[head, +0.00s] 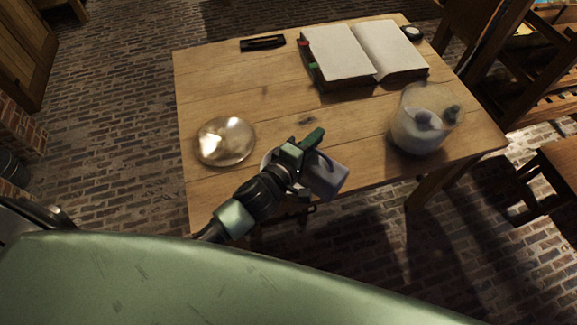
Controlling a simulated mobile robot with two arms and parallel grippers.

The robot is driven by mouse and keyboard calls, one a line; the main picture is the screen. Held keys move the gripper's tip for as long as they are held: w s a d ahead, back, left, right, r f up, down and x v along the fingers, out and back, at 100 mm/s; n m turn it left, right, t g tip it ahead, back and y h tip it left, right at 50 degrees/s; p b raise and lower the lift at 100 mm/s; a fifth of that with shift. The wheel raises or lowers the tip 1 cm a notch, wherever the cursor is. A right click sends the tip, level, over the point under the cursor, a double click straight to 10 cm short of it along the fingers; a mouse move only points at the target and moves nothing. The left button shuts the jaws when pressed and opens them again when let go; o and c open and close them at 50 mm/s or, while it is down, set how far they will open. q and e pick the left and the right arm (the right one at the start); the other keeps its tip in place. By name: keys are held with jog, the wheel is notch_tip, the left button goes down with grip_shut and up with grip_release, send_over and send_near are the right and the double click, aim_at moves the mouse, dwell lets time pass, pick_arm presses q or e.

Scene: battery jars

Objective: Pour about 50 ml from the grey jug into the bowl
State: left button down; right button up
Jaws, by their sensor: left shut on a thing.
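My left gripper (309,164) is over the front part of the table and shut on the grey jug (328,178). The jug looks tilted, with its wide end toward the lower right; the gripper hides part of it. A pale curved rim (267,159) shows just behind the gripper; it may be the bowl, but most of it is hidden. A round shiny metal dish (225,141) lies on the table left of the gripper. I cannot tell whether any liquid is leaving the jug. My right gripper is not in view.
On the wooden table (225,80), a glass jar (424,122) with grey contents stands near the right front edge. An open book (365,52), a black tray-like thing (263,43) and a small dark round thing (411,33) are at the back. The table's middle is clear.

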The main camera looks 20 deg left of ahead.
aim_at(329, 159)
pick_arm(q)
jog(key=shift+w+a, duration=0.15)
jog(key=shift+a, duration=0.1)
dwell(0.9)
dwell(1.3)
jog(key=d+b, duration=0.1)
jog(key=s+d+m+b, duration=0.1)
jog(key=d, duration=0.1)
jog(key=d+m+b, duration=0.1)
jog(key=shift+s+d+f+y+b, duration=0.1)
jog(key=shift+s+d+y+b, duration=0.2)
jog(key=shift+s+b, duration=0.1)
jog(key=shift+d, duration=0.2)
jog(key=shift+d+f+m+b, duration=0.2)
jog(key=shift+f+m+b, duration=0.1)
jog(key=shift+b, duration=0.25)
jog(key=shift+d+r+m+p, duration=0.1)
jog(key=shift+r+m+p, duration=0.2)
jog(key=shift+r+p, duration=0.15)
jog(key=shift+s+d+m+t, duration=0.25)
jog(key=shift+d+m+t, duration=0.05)
jog(key=shift+d+m, duration=0.2)
